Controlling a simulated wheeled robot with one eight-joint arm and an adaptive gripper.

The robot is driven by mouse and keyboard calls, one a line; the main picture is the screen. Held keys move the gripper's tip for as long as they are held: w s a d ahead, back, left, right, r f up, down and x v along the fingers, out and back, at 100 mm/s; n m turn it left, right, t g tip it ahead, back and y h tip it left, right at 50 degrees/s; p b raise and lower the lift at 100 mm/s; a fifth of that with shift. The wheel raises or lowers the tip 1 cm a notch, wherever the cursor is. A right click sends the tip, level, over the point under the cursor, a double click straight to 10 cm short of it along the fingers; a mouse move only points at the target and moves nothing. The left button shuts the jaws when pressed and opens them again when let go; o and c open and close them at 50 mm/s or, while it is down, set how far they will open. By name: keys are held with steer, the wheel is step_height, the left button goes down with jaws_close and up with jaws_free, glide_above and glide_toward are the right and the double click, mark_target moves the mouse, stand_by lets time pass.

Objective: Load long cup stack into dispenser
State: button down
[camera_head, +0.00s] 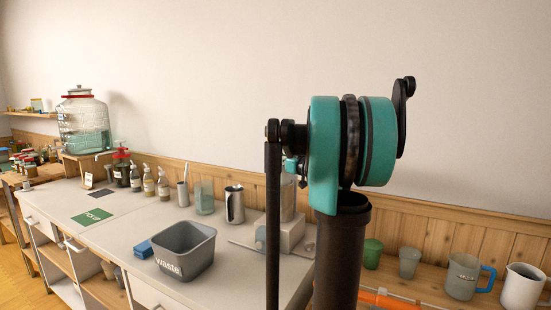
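My gripper is not visible; the teal and black parts in the middle are my own arm. I cannot make out a long cup stack for certain. A single green cup (372,253) and a pale grey cup (409,262) stand on the wooden surface to the right of my arm. A grey block-like device (292,236) with an upright grey part stands on the counter behind my arm. My arm hides part of it, and I cannot tell whether it is the dispenser.
A grey waste bin (184,256) and blue block (144,249) stand on the pale counter (115,238). Bottles, a glass jar (204,196) and a metal pitcher (234,204) stand behind. A large tapped jar (84,125) is far left. A blue-handled jug (463,277) and white pitcher (522,287) stand right.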

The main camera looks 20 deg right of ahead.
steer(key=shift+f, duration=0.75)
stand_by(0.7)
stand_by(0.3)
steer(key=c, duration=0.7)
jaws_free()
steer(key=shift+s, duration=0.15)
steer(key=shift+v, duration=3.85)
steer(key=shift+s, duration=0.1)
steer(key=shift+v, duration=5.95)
